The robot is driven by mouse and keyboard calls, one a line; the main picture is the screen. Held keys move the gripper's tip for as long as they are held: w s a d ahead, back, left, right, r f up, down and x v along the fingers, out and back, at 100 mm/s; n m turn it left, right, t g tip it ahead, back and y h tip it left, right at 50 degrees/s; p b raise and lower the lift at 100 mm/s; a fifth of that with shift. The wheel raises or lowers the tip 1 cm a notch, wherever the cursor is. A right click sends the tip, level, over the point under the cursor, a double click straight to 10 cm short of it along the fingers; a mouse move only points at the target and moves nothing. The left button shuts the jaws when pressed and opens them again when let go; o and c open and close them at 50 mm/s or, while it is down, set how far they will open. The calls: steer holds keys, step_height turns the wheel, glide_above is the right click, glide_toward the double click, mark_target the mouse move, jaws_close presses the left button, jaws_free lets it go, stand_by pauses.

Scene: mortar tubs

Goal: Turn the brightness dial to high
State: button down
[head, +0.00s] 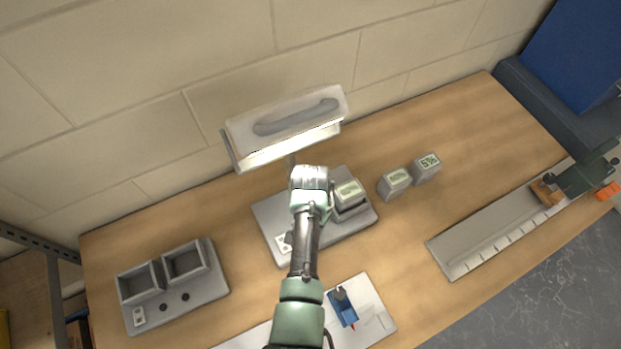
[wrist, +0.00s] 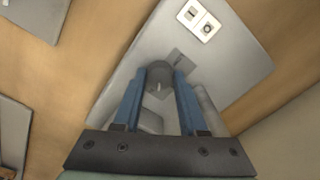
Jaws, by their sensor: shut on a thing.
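The lamp-like device has a grey base (head: 268,215) and a wide light head (head: 285,128) above it. A dark round dial (wrist: 160,72) stands on the base, which fills the middle of the wrist view (wrist: 235,65). The blue fingers of my gripper (wrist: 159,92) are shut on the dial, one on each side. A small light mark shows on the dial; I cannot read its setting. In the head view my gripper (head: 310,195) is over the base, and my arm hides the dial and fingertips.
A white plate (wrist: 198,20) with two small controls lies on the base. A labelled block (head: 348,191) sits at the base's right; two more blocks (head: 396,180) (head: 427,166) stand on the bench. A two-bin unit (head: 207,287) is left. A long grey rail (head: 480,245) lies right.

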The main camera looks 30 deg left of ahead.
steer(key=shift+m, duration=0.4)
steer(key=shift+w+r, duration=0.1)
steer(key=shift+c, duration=2.2)
jaws_free()
steer(key=shift+r+b, duration=0.35)
steer(key=shift+r, duration=3.35)
